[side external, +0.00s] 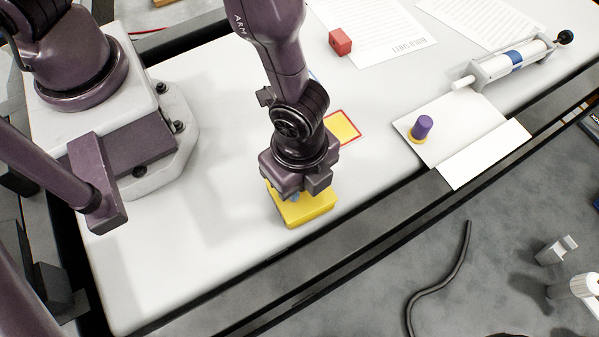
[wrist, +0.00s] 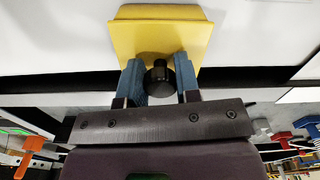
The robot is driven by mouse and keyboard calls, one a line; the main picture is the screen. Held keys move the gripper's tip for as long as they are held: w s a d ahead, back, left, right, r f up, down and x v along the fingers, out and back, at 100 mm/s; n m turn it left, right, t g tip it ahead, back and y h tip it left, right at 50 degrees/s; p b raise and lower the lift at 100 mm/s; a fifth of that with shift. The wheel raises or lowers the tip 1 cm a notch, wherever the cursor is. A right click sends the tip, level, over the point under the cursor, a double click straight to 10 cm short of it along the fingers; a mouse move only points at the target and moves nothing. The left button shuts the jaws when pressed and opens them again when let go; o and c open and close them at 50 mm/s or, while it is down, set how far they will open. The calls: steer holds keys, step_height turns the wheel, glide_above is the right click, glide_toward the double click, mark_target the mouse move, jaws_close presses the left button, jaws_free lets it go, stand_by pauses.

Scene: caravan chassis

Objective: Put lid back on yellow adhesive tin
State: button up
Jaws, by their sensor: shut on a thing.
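My gripper (side external: 295,196) points down over a yellow boxy thing (side external: 308,213) near the front edge of the white table. In the wrist view, the blue fingers of my gripper (wrist: 160,82) are shut on a dark round knob (wrist: 159,76). The knob stands on the yellow lid (wrist: 160,35), which is square with a raised or stepped edge. The lid and the tin under it look like one yellow block in the side view, so I cannot tell whether a gap lies between them. My wrist hides the rear part of the block.
A flat yellow square with a red border (side external: 343,128) lies behind my gripper. The table's left front is clear.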

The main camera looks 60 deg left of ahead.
stand_by(0.3)
steer(key=o, duration=1.5)
steer(key=shift+r, duration=0.1)
steer(key=shift+r, duration=3.35)
jaws_close()
steer(key=shift+f, duration=0.15)
